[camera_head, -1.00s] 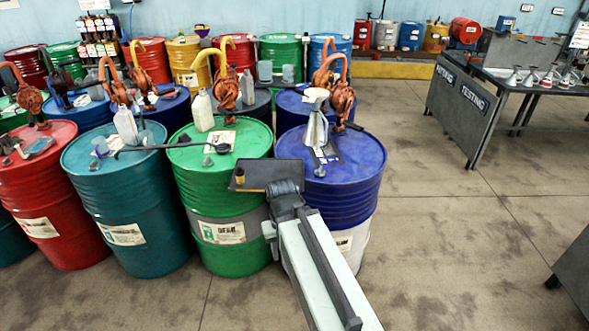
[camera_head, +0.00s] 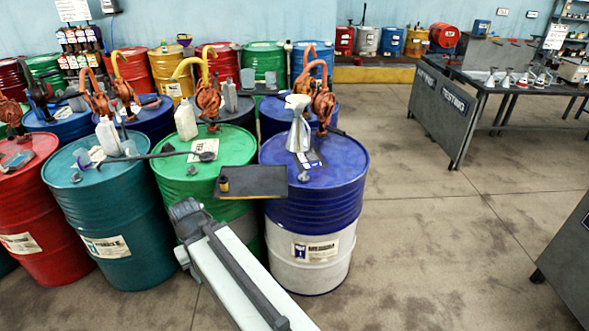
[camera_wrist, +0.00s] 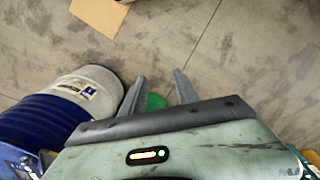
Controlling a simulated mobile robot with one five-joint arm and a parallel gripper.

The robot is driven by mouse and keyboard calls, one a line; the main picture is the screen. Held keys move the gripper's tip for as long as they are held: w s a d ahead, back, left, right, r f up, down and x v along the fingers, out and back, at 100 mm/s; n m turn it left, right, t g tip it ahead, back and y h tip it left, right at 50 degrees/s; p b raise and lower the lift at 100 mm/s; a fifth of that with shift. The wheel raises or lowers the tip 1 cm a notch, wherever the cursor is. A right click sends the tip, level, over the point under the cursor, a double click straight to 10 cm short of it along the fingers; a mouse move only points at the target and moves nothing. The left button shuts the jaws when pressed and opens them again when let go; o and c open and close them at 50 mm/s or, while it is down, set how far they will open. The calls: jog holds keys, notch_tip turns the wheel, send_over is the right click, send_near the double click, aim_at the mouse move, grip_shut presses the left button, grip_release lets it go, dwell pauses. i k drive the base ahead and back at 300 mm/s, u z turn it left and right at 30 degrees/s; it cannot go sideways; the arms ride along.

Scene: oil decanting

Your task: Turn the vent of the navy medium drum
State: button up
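The navy medium drum (camera_head: 322,225), blue above and white below, stands upright at the front right of the drum group. It also shows tilted at the left of the wrist view (camera_wrist: 62,112). A small grey cap (camera_head: 304,177) sits on its top near the front; I cannot tell for sure that it is the vent. My gripper (camera_wrist: 158,84) is open, its two fingers apart and away from the navy drum. A green patch shows between the fingers, apparently beyond them. In the head view my arm ends before the green drum (camera_head: 225,190); the fingers are hidden.
A dark tray (camera_head: 265,181) with a small bottle juts out between the green and navy drums. A teal drum (camera_head: 108,215) is left. Floor to the right is open up to the benches.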

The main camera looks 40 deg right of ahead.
aim_at(302, 178)
jog(key=z, duration=0.05)
jog(key=i, duration=1.35)
